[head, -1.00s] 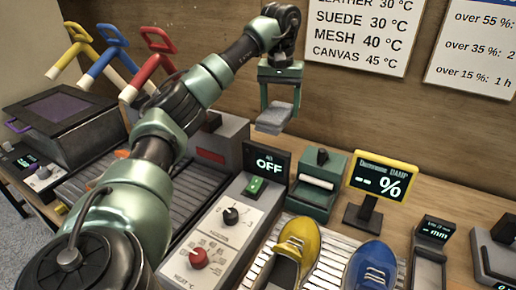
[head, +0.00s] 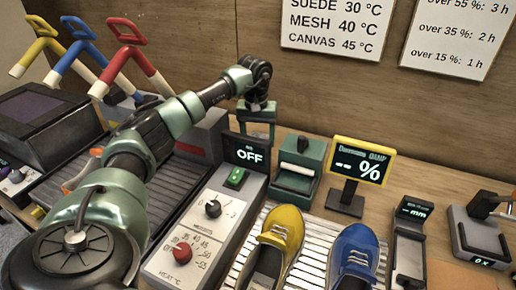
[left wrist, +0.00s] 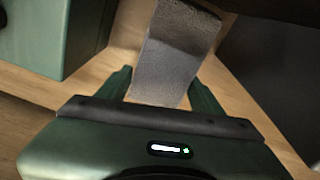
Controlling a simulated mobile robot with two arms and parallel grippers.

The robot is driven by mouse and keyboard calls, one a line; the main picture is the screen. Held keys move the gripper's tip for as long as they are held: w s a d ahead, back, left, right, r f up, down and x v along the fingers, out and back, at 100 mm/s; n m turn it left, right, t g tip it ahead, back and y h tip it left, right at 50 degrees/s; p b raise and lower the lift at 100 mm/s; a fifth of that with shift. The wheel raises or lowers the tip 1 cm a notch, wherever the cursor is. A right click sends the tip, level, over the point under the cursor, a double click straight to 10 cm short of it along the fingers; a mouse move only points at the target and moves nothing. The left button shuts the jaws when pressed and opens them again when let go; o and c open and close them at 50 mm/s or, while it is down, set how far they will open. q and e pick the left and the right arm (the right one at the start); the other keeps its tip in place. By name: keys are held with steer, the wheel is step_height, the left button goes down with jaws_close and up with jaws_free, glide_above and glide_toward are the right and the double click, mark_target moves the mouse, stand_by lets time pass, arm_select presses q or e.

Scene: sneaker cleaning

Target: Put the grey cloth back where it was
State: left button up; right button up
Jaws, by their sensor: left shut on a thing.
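The grey cloth (left wrist: 178,60) is a small, thick strip in the left wrist view, with its near end between my left gripper's fingers. My left gripper (head: 257,125) is shut on it, fingers pointing down, behind the display reading OFF and left of a green device. The cloth is hidden or too small to make out in the head view. In the left wrist view it lies over bare wood; I cannot tell whether it touches the table. My right gripper is not in view.
The OFF display (head: 254,153) stands in front of the gripper. The green device (head: 298,170) with a white roller is right of it and also in the left wrist view (left wrist: 40,35). Yellow (head: 278,240) and blue (head: 355,255) sneakers are on a ribbed rack nearer.

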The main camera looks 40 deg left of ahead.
arm_select(q)
steer(key=shift+f, duration=2.1)
steer(key=shift+f, duration=0.15)
steer(key=o, duration=1.9)
